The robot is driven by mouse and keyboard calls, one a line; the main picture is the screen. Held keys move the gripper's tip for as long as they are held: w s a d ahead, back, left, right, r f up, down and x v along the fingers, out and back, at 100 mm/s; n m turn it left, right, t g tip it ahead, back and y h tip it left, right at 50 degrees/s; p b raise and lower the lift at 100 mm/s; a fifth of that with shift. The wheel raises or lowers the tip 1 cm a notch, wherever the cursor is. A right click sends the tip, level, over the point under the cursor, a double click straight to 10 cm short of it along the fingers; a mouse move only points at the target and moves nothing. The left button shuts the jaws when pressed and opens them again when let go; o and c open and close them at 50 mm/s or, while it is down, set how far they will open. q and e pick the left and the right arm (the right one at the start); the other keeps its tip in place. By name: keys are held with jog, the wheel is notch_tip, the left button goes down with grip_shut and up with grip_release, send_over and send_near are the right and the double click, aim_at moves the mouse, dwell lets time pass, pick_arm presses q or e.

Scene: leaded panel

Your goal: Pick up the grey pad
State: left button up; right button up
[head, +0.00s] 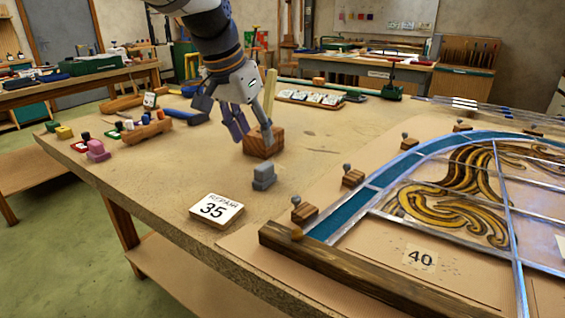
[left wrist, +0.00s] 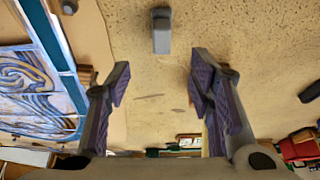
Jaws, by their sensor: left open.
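The grey pad (head: 264,178), a small block with a narrower raised top, sits on the wooden workbench between the wooden block and the "35" card. In the left wrist view the grey pad (left wrist: 161,38) is near the top edge, beyond the fingertips and roughly centred between them. My left gripper (head: 252,130) is above the bench, behind the pad in the head view, with its fingers spread and apart from the pad. In the left wrist view the gap of the left gripper (left wrist: 159,82) is empty. My right gripper is not in view.
A wooden block (head: 258,148) stands right behind the fingers. The "REPAIR 35" card (head: 216,210) lies in front of the pad. The leaded panel (head: 450,195) with wooden stops is to the right. Small coloured pads (head: 97,150) are at left. Bench around the pad is bare.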

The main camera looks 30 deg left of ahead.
aim_at(263, 166)
pick_arm(q)
jog(key=x, duration=1)
jog(key=shift+s+a+f+b, duration=0.1)
jog(key=shift+s+f+b, duration=0.1)
jog(key=shift+f+b, duration=0.25)
jog(key=shift+w+f, duration=0.1)
jog(key=shift+w, duration=0.05)
jog(key=shift+c, duration=1.4)
grip_shut()
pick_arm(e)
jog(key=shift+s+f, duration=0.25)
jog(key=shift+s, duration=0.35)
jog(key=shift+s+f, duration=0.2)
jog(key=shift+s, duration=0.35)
